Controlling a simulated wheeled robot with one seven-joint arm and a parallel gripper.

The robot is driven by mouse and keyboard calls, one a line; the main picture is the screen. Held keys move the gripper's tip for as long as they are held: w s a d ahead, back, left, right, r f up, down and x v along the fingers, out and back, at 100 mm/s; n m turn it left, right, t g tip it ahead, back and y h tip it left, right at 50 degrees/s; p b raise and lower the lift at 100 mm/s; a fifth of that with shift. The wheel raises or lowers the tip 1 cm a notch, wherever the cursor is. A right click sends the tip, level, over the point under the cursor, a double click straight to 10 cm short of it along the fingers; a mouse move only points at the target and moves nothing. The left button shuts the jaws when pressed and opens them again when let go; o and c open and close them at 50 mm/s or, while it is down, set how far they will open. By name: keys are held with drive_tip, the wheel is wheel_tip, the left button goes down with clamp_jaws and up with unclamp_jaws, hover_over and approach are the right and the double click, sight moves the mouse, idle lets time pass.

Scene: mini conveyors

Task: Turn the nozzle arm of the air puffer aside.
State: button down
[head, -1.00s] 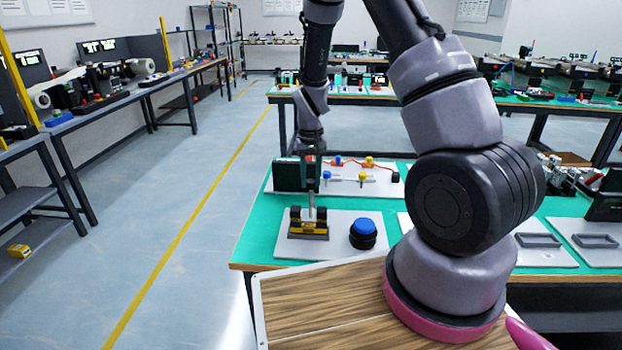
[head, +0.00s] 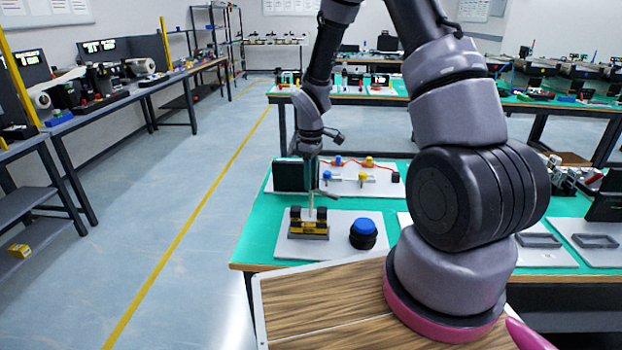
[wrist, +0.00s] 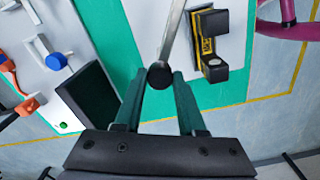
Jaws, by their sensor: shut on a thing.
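A slim metal rod (head: 310,204) rises from a yellow-and-black block (head: 308,228) on a white board at the near left of the green table. In the wrist view the rod (wrist: 175,40) ends in a dark round knob (wrist: 160,75). My gripper (head: 313,182) is above the block. In the wrist view my gripper (wrist: 159,82) has the knob between its fingertips and is shut on it. Part of the block (wrist: 209,45) shows to the right of the rod. I cannot clearly make out anything as an air puffer nozzle.
A blue-topped black button (head: 363,233) stands right of the block. Behind it are a dark upright panel (head: 290,175) and a white board with small blue and yellow parts (head: 372,184).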

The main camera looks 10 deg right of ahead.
drive_tip(key=shift+n, duration=2)
drive_tip(key=c, duration=0.5)
unclamp_jaws()
wheel_tip(320, 180, up, 11)
